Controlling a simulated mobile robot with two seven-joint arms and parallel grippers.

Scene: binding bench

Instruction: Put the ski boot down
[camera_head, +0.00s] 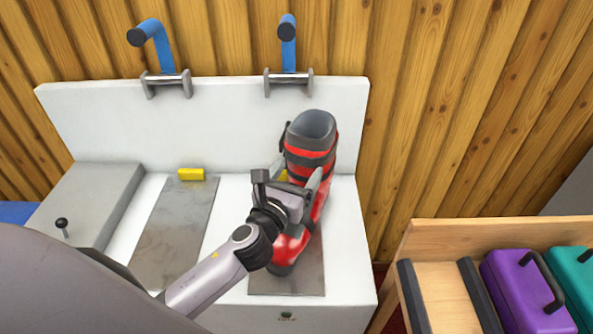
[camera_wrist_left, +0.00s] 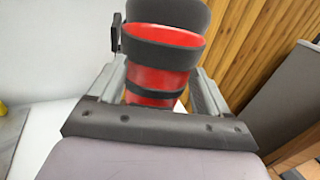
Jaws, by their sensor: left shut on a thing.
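The ski boot (camera_head: 313,158) is red with dark grey bands and a dark cuff. It stands about upright over the right metal plate (camera_head: 290,282) of the white bench, its toe toward the front. I cannot tell whether its sole touches the plate. My left gripper (camera_head: 312,186) is shut on the boot's shaft from the front left. In the left wrist view the boot (camera_wrist_left: 163,75) sits between the two fingers (camera_wrist_left: 160,92), and its lower part is hidden behind the gripper body. My right gripper is not in view.
A left metal plate (camera_head: 176,235) with a yellow block (camera_head: 191,174) lies empty. Two blue-handled clamps (camera_head: 288,45) top the white back panel (camera_head: 225,120). A grey box (camera_head: 85,205) with a small lever stands left. A wooden rack (camera_head: 440,285) with purple (camera_head: 518,290) and teal cases stands right.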

